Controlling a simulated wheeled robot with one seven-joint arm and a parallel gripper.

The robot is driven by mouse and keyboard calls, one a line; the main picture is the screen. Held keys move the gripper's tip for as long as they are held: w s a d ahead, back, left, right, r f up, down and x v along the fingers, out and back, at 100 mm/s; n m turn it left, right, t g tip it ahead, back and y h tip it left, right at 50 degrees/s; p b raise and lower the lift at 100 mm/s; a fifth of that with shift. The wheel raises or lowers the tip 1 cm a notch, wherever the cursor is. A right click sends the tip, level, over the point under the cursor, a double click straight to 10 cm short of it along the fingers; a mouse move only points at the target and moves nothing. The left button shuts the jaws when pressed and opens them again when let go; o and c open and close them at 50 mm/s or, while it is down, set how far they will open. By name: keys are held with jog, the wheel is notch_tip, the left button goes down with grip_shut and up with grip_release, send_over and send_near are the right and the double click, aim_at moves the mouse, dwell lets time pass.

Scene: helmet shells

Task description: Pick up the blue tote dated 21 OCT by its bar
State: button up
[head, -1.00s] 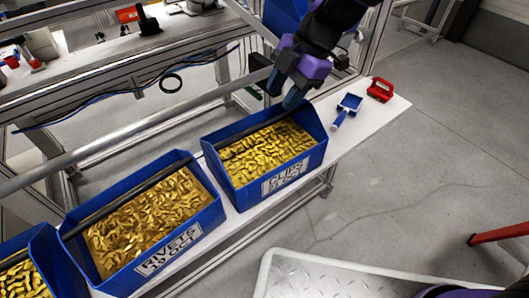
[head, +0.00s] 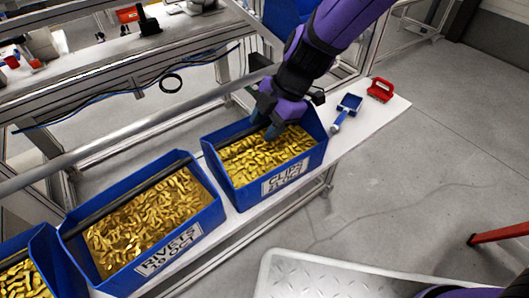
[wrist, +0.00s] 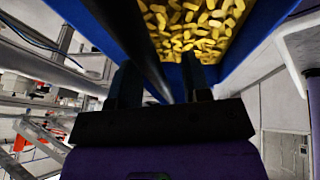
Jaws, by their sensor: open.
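The blue tote (head: 243,197) of yellow clips stands on the white bench. Its label (head: 287,177) reads CLIPS, with a small date that looks like 21 OCT. Its dark bar (head: 230,137) runs along the rear side near the top; my gripper hides part of it. My gripper (head: 270,128) is open at the bar, pointing down. In the wrist view the bar (wrist: 135,38) passes between the two fingers of my gripper (wrist: 160,82). I cannot tell whether either finger touches it.
A blue tote (head: 215,214) labelled RIVETS 19 OCT stands close on the left, and another tote (head: 45,262) is partly cut off beyond it. A blue scoop (head: 347,106) and a red object (head: 380,90) lie on the bench to the right. A metal rail (head: 130,138) runs behind.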

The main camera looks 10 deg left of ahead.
jog(key=shift+c, duration=0.4)
grip_shut()
dwell(0.9)
